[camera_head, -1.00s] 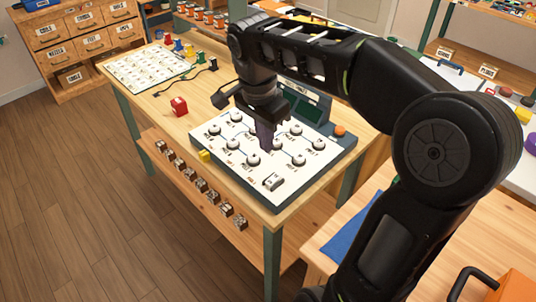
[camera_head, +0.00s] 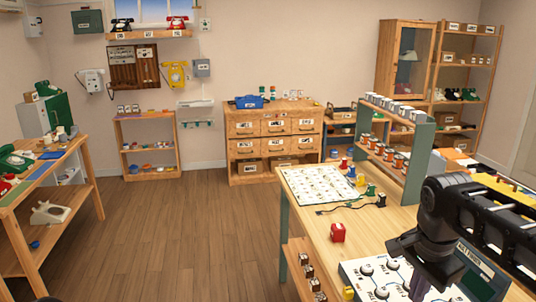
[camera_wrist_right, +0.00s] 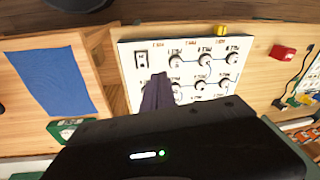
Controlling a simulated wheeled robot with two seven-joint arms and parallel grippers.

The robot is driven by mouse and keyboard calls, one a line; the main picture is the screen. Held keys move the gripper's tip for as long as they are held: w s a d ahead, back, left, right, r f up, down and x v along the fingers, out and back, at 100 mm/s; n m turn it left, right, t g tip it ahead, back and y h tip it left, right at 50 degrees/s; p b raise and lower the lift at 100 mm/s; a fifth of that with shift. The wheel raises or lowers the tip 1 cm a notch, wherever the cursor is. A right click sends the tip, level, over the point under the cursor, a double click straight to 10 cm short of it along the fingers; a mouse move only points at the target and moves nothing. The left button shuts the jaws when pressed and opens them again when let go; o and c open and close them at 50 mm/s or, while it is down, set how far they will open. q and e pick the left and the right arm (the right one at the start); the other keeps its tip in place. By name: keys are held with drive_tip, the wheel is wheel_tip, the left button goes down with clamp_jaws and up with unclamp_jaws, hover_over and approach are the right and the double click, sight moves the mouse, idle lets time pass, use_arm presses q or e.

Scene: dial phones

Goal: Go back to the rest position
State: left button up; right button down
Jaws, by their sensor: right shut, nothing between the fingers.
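My right gripper (camera_head: 418,286) is at the lower right of the head view, pointing down over a white board with black-and-white knobs (camera_head: 362,284). In the right wrist view its dark fingers (camera_wrist_right: 157,92) are together and empty, in front of the board (camera_wrist_right: 128,62). Whether the fingertips touch the board cannot be told. My left gripper is not in view.
The board lies on a wooden bench (camera_head: 305,225) with a red block (camera_head: 338,232), a chart sheet (camera_head: 318,186) and a cable. A rack of cans (camera_head: 405,140) stands behind. A blue mat (camera_wrist_right: 52,80) lies beside the board. Open wooden floor (camera_head: 180,235) is at left.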

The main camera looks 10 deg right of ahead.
drive_tip(key=w+a+f+n+t+y, duration=0.2)
drive_tip(key=w+a+f+n+t, duration=0.3)
drive_tip(key=w+f, duration=0.4)
drive_tip(key=a+f+n+y, duration=0.1)
drive_tip(key=a+f+n, duration=0.2)
drive_tip(key=a+f, duration=0.45)
drive_tip(key=a+f+n+y, duration=0.2)
drive_tip(key=a+f+n, duration=0.15)
drive_tip(key=f, duration=0.65)
drive_tip(key=s+a+f+g, duration=0.3)
drive_tip(key=s+a+f, duration=0.2)
drive_tip(key=s+f, duration=0.4)
drive_tip(key=s+a+f+n+g, duration=0.1)
drive_tip(key=s+a+f+g, duration=0.2)
drive_tip(key=s, duration=1.2)
drive_tip(key=a+x, duration=0.1)
drive_tip(key=x, duration=0.6)
drive_tip(key=shift+s+r, duration=0.25)
drive_tip(key=shift+s, duration=0.05)
drive_tip(key=shift+n, duration=0.25)
